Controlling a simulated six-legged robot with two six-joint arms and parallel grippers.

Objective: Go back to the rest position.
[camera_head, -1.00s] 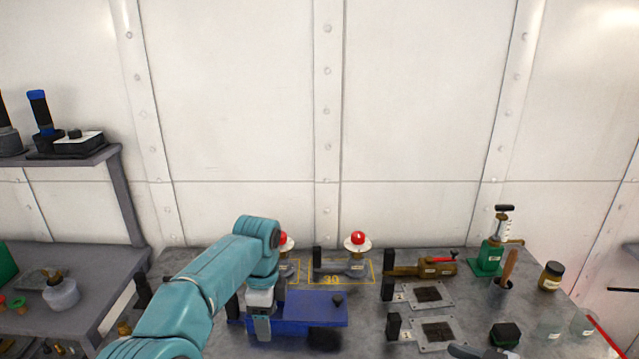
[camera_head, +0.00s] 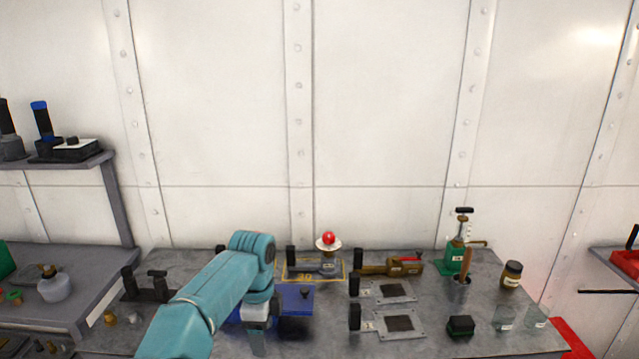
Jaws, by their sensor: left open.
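My left arm comes in from the lower left in teal, and my left gripper (camera_head: 258,340) hangs down over the left part of the grey bench. It is open, with nothing seen between its fingers. A blue tray-like block (camera_head: 296,300) lies just behind and to the right of it, partly hidden by the arm. I cannot tell whether the gripper touches it. My right gripper is not in view.
On the bench (camera_head: 460,335) stand a red-topped device (camera_head: 328,240) in a yellow outline, a brown tool (camera_head: 392,266), two square plates (camera_head: 400,324), a green pump (camera_head: 458,250), a brown jar (camera_head: 511,274) and glasses (camera_head: 502,319). Side shelves (camera_head: 60,160) flank the left.

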